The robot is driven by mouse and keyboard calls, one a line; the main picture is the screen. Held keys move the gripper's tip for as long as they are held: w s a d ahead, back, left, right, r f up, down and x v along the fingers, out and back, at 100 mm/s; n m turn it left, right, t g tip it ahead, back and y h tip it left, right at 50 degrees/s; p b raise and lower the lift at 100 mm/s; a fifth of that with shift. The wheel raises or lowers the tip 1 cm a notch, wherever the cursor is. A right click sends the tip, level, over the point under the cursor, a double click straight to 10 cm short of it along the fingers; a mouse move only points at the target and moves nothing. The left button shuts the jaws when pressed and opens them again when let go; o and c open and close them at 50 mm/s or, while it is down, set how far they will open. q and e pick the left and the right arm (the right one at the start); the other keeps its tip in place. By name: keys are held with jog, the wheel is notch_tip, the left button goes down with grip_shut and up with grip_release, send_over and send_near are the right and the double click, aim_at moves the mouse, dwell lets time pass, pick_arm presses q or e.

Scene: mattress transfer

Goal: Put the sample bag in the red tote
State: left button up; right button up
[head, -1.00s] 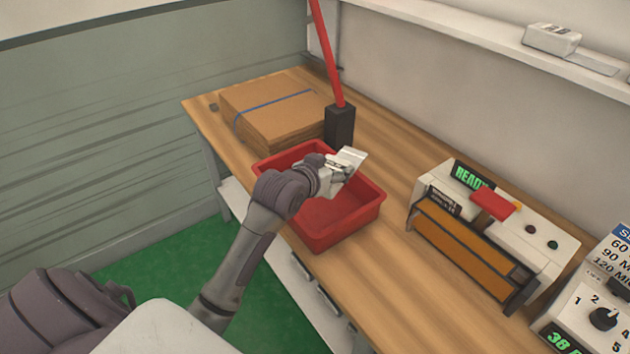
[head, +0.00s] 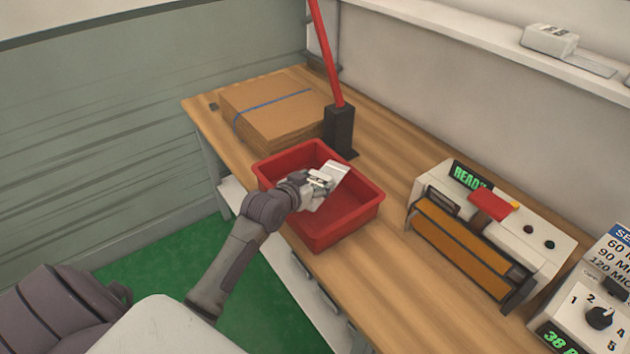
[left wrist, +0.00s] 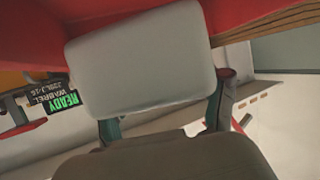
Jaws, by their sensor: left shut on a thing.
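The red tote (head: 345,230) stands on the wooden bench, its open top facing up. My left gripper (head: 318,180) is over the tote's opening and shut on the sample bag (head: 327,188), a pale, flat, rectangular thing held tilted. In the left wrist view the bag (left wrist: 140,60) fills the middle between the fingers, with the red tote (left wrist: 268,10) around it at the top edge. In the head view the bag appears within the outline of the tote; I cannot tell whether it touches the tote's floor. My right gripper is not in view.
Flat brown cardboard (head: 270,110) tied with a blue strap lies behind the tote. A dark block (head: 339,128) with a red pole stands close to the tote's back edge. A sealer machine (head: 480,235) with a green READY display stands right of it. Bare bench lies between them.

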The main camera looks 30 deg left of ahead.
pick_arm(q)
jog(key=shift+f, duration=0.3)
jog(key=o, duration=1.3)
jog(key=shift+o, duration=0.2)
jog(key=shift+r, duration=0.25)
jog(key=shift+s+r, duration=0.2)
jog(key=b+v, duration=0.1)
jog(key=v, duration=1)
jog(key=shift+s, duration=0.3)
